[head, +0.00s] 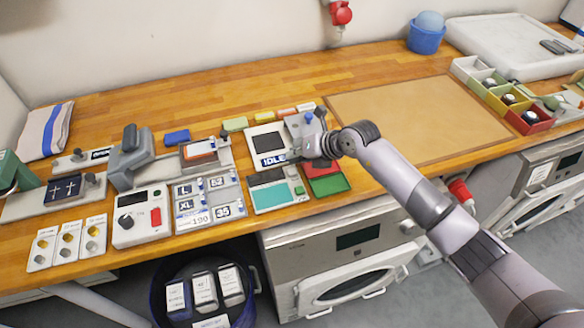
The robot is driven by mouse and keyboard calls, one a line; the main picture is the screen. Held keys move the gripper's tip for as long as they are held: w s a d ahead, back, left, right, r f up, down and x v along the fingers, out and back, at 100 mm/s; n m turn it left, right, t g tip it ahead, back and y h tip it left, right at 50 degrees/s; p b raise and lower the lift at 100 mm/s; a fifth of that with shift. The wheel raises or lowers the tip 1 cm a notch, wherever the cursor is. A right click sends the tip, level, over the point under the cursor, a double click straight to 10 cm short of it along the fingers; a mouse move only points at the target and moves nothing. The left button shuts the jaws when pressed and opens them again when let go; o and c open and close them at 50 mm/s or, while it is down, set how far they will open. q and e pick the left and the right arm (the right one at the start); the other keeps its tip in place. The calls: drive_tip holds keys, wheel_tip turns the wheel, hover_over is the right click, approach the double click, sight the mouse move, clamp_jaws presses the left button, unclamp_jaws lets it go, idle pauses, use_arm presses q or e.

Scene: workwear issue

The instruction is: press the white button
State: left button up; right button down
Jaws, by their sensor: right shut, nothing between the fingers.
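I cannot make out a white button for certain; the gripper hides part of the device's right side. A grey part with a blue knob (320,112) stands right behind the gripper. I cannot tell whether the fingertips touch anything. My left gripper is not in view.
A teal-screened device (268,195) and a red and green tray (329,184) lie in front. A white box with a black knob and red switch (141,215) stands left. A tan mat (420,120) lies clear at right, with coloured bins (530,122) beyond.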

sight(294, 170)
wheel_tip(294, 170, up, 3)
drive_tip(key=shift+r+p, duration=0.2)
drive_tip(key=shift+p, duration=0.85)
drive_tip(key=shift+a, duration=0.1)
